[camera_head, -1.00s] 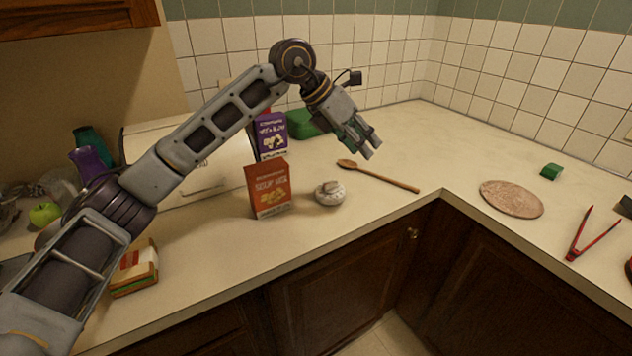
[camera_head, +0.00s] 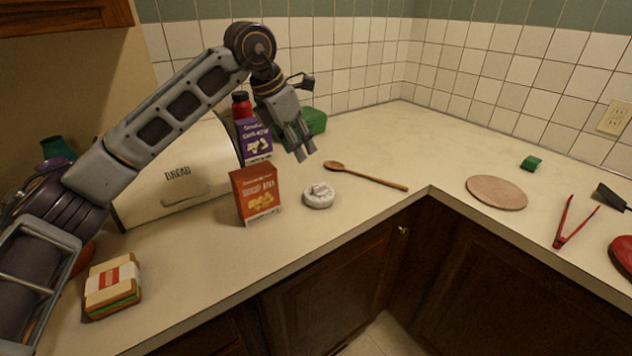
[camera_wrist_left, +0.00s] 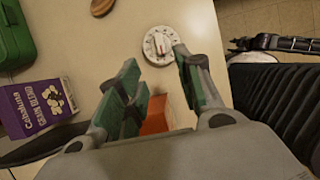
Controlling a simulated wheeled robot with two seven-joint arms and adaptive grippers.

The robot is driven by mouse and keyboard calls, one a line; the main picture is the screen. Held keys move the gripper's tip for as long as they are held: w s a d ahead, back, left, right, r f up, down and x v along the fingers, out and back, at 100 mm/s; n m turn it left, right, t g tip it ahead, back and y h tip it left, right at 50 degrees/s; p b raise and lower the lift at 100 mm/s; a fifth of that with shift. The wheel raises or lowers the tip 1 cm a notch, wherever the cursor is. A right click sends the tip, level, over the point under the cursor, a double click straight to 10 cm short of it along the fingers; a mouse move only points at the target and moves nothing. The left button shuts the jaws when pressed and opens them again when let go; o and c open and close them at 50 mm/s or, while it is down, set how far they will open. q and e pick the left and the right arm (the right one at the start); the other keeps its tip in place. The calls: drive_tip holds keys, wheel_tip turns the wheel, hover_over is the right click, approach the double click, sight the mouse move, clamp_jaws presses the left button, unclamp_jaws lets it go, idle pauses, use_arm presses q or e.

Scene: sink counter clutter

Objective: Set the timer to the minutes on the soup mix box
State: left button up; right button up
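The orange soup mix box (camera_head: 257,193) stands upright on the counter, its front facing me; its printed minutes are too small to read. The white round timer (camera_head: 319,197) lies just right of it. In the left wrist view the timer (camera_wrist_left: 158,45) shows a marked dial and a raised knob, beyond the fingertips. My left gripper (camera_head: 303,153) is in the air above and behind the timer, open and empty. In the left wrist view its fingers (camera_wrist_left: 158,60) are apart, with the orange box (camera_wrist_left: 157,116) partly hidden below them. A dark part at upper right there may be my right gripper (camera_wrist_left: 280,43).
A wooden spoon (camera_head: 365,176) lies behind and right of the timer. A sandwich (camera_head: 113,287) is at front left; a round board (camera_head: 496,192) and red tongs (camera_head: 563,225) are right.

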sight(318, 185)
use_arm(q)
drive_tip(key=b+x, duration=0.1)
drive_tip(key=x, duration=1.1)
drive_tip(key=shift+x, duration=0.75)
use_arm(e)
drive_tip(key=r, duration=0.2)
drive_tip(key=w+a+r, duration=0.1)
drive_tip(key=shift+w+a+r, duration=0.1)
drive_tip(key=shift+r, duration=0.05)
use_arm(q)
drive_tip(key=shift+c, duration=0.2)
clamp_jaws()
